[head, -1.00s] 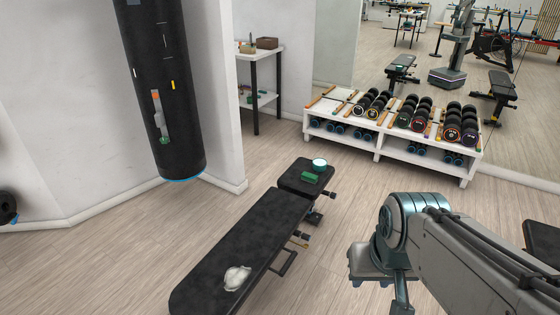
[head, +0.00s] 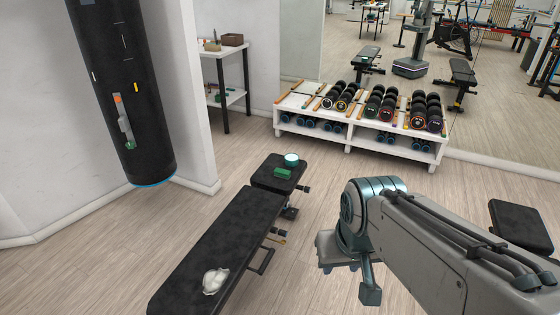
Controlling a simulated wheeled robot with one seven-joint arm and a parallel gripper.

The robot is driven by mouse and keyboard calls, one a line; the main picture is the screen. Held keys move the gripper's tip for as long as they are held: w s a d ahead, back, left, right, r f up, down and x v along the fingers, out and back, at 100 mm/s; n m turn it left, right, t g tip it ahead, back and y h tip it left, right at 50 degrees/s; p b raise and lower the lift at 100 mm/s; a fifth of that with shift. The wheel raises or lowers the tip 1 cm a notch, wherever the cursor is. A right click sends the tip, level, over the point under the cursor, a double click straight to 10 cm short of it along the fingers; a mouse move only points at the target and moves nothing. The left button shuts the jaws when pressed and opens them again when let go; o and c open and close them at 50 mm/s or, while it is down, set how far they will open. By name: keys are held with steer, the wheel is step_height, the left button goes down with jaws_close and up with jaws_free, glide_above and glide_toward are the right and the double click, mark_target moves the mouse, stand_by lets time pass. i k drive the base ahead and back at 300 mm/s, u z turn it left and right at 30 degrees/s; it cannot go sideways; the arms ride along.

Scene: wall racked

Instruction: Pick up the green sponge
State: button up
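The green sponge (head: 283,174) is a small green block lying on the short black seat pad of the workout bench (head: 262,180). It sits just in front of a round white and teal container (head: 291,160) on the same pad. My gripper (head: 350,270) is at the lower right of the sponge in the picture, apart from it, at the end of my grey and teal arm. Its fingers are not clearly shown, so I cannot tell whether it is open. Nothing hides the sponge.
A white crumpled thing (head: 215,281) lies on the bench's long pad. A black punching bag (head: 125,110) hangs at left. A white dumbbell rack (head: 358,140) stands before the mirror. Another black bench (head: 520,225) is at right. Wooden floor is clear between bench and rack.

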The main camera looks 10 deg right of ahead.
mark_target(285, 174)
steer(key=z, duration=0.3)
steer(key=k, duration=0.45)
steer(key=z, duration=0.85)
steer(key=i, duration=3.1)
steer(key=u, duration=1.1)
steer(key=i, duration=1.05)
steer(key=u, duration=1.6)
steer(key=i, duration=0.65)
steer(key=u, duration=0.45)
